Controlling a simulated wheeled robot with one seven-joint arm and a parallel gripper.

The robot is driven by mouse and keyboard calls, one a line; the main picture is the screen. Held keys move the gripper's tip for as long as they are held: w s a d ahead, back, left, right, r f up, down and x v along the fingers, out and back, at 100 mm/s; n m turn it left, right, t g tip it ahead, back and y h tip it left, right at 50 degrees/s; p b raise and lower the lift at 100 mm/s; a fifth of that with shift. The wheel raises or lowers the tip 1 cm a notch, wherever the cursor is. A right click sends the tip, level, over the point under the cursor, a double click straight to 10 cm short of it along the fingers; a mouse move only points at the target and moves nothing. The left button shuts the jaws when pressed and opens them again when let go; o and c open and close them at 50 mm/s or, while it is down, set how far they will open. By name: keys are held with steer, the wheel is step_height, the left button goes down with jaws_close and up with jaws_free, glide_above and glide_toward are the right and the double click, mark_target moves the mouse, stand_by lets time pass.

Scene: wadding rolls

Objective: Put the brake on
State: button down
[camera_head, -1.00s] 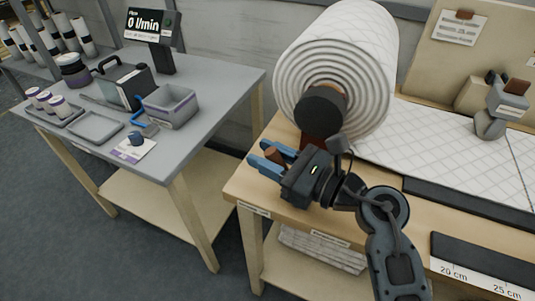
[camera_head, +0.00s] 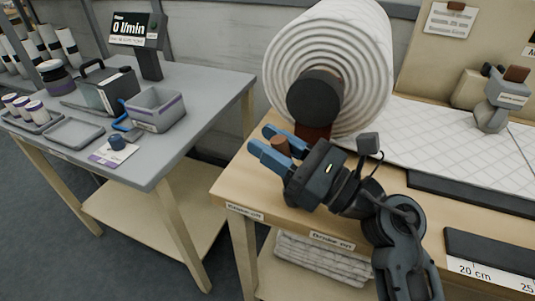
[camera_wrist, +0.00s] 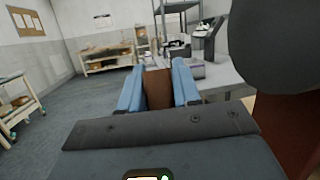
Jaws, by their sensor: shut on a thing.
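The big white quilted wadding roll (camera_head: 335,70) sits on the wooden bench with a dark round hub (camera_head: 314,96) at its near end. A red-brown support (camera_head: 313,131) stands below the hub. My gripper (camera_head: 268,145) is in front of and left of the support, with its blue fingers pointing up and left. It is shut on a brown handle (camera_head: 281,146), which looks like the brake lever. In the wrist view the brown handle (camera_wrist: 158,88) stands between the two blue fingers. Where the handle joins its base is hidden.
The dark hub (camera_wrist: 275,45) and support (camera_wrist: 290,130) are close on the right in the wrist view. A grey side table (camera_head: 180,95) on the left holds a flow display (camera_head: 132,30) and a grey bin (camera_head: 157,110). A gap separates the tables.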

mark_target(289, 157)
steer(key=c, duration=0.9)
jaws_free()
steer(key=shift+b+v, duration=0.45)
steer(key=shift+v, duration=3.3)
steer(key=shift+s, duration=0.1)
